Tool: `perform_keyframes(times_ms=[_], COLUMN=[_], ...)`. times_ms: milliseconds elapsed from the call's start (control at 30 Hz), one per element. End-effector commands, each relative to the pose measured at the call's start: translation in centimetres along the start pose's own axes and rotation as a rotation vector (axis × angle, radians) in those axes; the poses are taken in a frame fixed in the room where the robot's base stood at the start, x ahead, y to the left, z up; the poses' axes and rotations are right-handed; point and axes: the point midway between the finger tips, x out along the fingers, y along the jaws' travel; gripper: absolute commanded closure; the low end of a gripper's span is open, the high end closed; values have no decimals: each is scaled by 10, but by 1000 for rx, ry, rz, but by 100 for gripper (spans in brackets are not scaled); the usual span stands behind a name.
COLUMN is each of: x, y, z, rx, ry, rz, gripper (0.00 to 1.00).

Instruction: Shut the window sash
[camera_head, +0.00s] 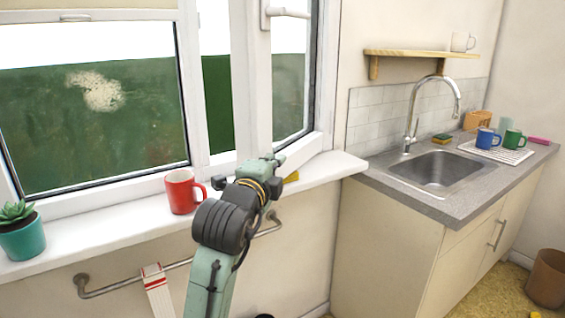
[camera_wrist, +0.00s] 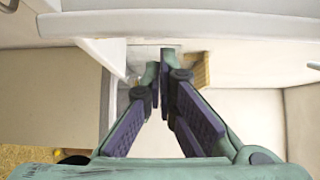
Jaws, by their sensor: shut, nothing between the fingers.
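The white window sash (camera_head: 258,85) stands ajar, swung into the room on the right side of the window frame (camera_head: 192,75). A gap shows between the sash's left edge and the frame. Its white handle (camera_head: 286,12) is near the top of the picture. My gripper (camera_head: 276,159) is low by the sash's bottom edge, above the sill; I cannot tell whether it touches the sash. In the wrist view my gripper (camera_wrist: 160,62) has its fingertips together with nothing between them. Part of the gripper is hidden behind my wrist in the head view.
A red mug (camera_head: 181,191) stands on the sill (camera_head: 110,222), left of my arm. A potted succulent (camera_head: 21,232) is at the far left. A yellow item (camera_head: 292,177) lies on the sill beside my gripper. A rail (camera_head: 110,288) runs below. The sink counter (camera_head: 470,203) is right.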

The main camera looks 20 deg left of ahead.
Motion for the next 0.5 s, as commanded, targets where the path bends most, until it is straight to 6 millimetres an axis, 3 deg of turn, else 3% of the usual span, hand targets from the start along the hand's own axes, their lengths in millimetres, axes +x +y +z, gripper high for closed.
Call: perform_keyframes(times_ms=[500], x=[1], y=[1], z=[7], rx=[-2], ry=[5], rz=[-1], gripper=[100])
